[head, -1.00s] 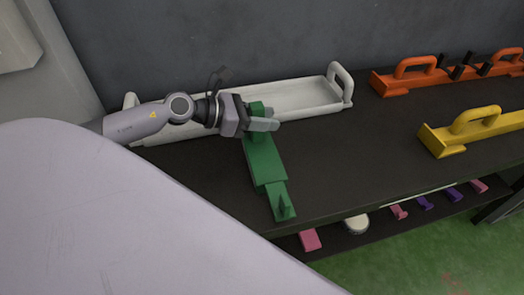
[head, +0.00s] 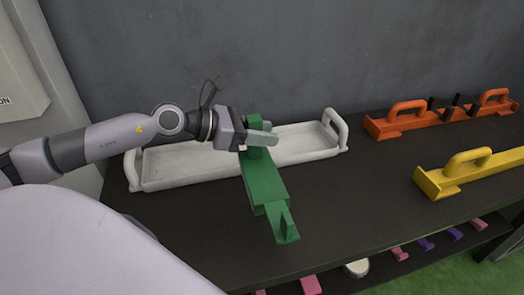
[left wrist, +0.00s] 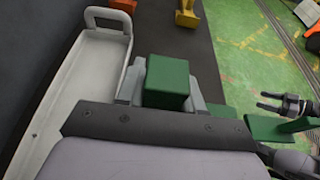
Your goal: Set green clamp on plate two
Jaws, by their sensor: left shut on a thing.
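The green clamp (head: 264,182) is a long green block with a raised post at each end. My left gripper (head: 258,139) is shut on its far post, which also shows between the jaws in the left wrist view (left wrist: 167,82). The clamp's near end points toward the bench front in the head view, and its far end overlaps the white tray. Whether it touches the bench is hard to tell. My right gripper (left wrist: 283,105) shows only in the left wrist view, at the right, with its dark fingers apart and empty. I cannot identify plate two.
The white handled tray (head: 185,165) lies on the dark bench (head: 350,205) along the wall. An orange handled piece (head: 395,123) and a yellow one (head: 465,170) stand to the right. A lower shelf holds several small pink and purple pieces. Bare bench lies between clamp and yellow piece.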

